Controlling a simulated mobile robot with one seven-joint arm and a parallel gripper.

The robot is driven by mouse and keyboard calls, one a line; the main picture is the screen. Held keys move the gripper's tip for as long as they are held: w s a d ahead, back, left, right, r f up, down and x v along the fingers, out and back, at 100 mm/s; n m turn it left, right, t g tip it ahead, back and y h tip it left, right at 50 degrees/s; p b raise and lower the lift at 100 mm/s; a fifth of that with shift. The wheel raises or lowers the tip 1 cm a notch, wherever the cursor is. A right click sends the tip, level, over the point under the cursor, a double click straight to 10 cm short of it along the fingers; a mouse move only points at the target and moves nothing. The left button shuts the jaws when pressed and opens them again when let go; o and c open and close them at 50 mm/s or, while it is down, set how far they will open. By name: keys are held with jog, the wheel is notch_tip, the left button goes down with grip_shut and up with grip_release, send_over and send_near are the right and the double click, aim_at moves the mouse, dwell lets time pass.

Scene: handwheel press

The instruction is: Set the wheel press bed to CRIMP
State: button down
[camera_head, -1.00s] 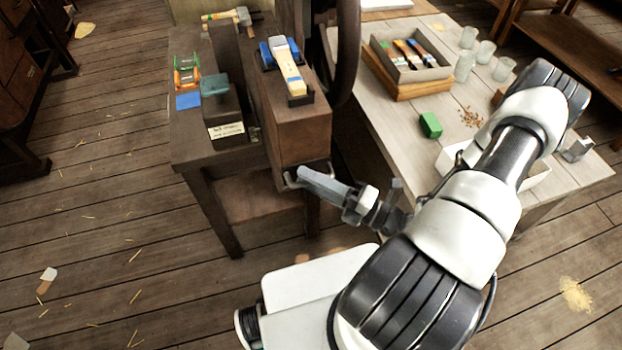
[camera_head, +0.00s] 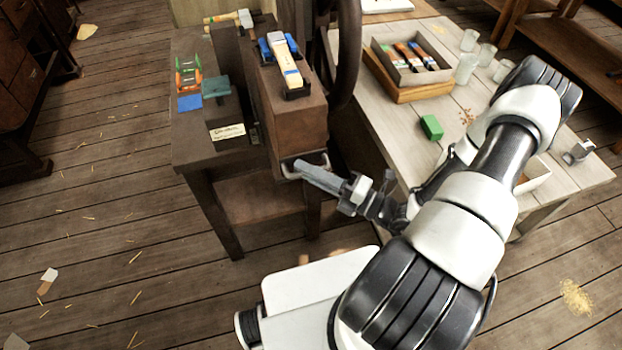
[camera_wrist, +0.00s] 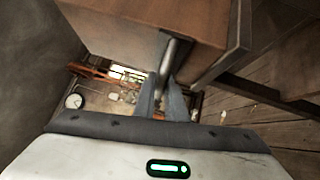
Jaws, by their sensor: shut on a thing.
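A grey metal handle (camera_head: 288,172) sticks out low on the block's front end. My gripper (camera_head: 305,168) reaches it from the right and is shut on it. In the wrist view the handle (camera_wrist: 173,55) runs from the block down between the fingers (camera_wrist: 165,95). A small label card (camera_head: 228,132) is too small to read.
Left of the block are a teal piece (camera_head: 215,87), a blue pad (camera_head: 190,102) and an orange-green holder (camera_head: 188,75). A pale table (camera_head: 400,120) with a tray, jars and a green block (camera_head: 431,127) stands right. Floor at the left is mostly clear.

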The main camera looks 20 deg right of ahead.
jog(key=w+b, duration=0.2)
jog(key=w, duration=1.8)
jog(key=shift+w, duration=0.25)
jog(key=c, duration=1.8)
grip_release()
jog(key=v, duration=1.7)
jog(key=shift+s+d+f+p, duration=0.1)
jog(key=shift+s+p, duration=0.15)
jog(key=shift+p, duration=0.15)
